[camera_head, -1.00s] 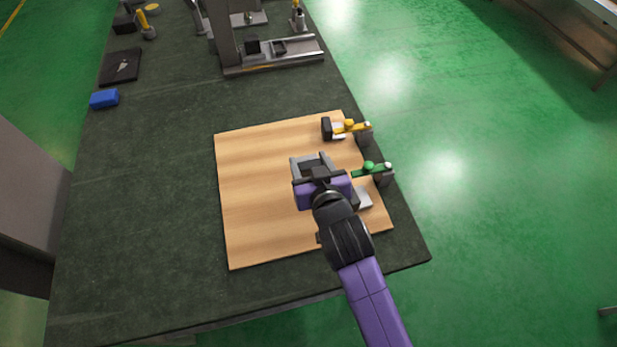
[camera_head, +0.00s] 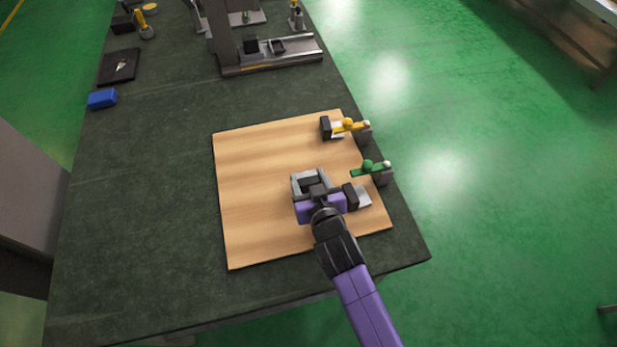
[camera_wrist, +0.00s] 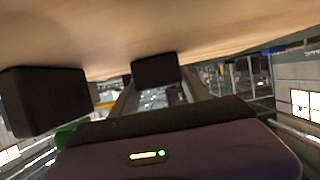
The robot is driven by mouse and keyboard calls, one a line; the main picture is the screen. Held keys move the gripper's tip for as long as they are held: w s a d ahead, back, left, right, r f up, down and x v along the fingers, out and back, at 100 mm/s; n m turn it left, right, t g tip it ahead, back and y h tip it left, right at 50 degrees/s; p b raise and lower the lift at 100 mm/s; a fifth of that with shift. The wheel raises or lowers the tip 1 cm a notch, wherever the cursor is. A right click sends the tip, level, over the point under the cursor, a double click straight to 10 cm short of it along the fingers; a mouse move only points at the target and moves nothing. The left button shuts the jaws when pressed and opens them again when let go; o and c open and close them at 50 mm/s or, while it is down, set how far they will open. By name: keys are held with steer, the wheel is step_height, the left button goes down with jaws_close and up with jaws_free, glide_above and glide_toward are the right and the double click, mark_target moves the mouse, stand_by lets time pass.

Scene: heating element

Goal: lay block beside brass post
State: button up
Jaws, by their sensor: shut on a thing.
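My gripper (camera_head: 309,183) is low over the wooden board, its grey fingers shut on a dark block. In the wrist view this dark block (camera_wrist: 155,70) shows between the fingers, close to the wood surface; any gap between them is unclear. Another dark block (camera_head: 351,195) stands just right of my gripper, beside a pale grey plate (camera_head: 364,198). It looks like the large dark block at left in the wrist view (camera_wrist: 45,100). I cannot clearly identify a brass post; a yellow piece with a round knob (camera_head: 348,124) is at the board's far right.
The wooden board (camera_head: 250,215) is bare on its left side. A green lever (camera_head: 368,167) lies at its right edge. A third dark block (camera_head: 326,127) stands by the yellow piece. A blue block (camera_head: 102,99) and a metal machine (camera_head: 270,60) are farther back on the dark table.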

steer(key=o, duration=1.5)
steer(key=shift+r, duration=0.1)
steer(key=v, duration=1.2)
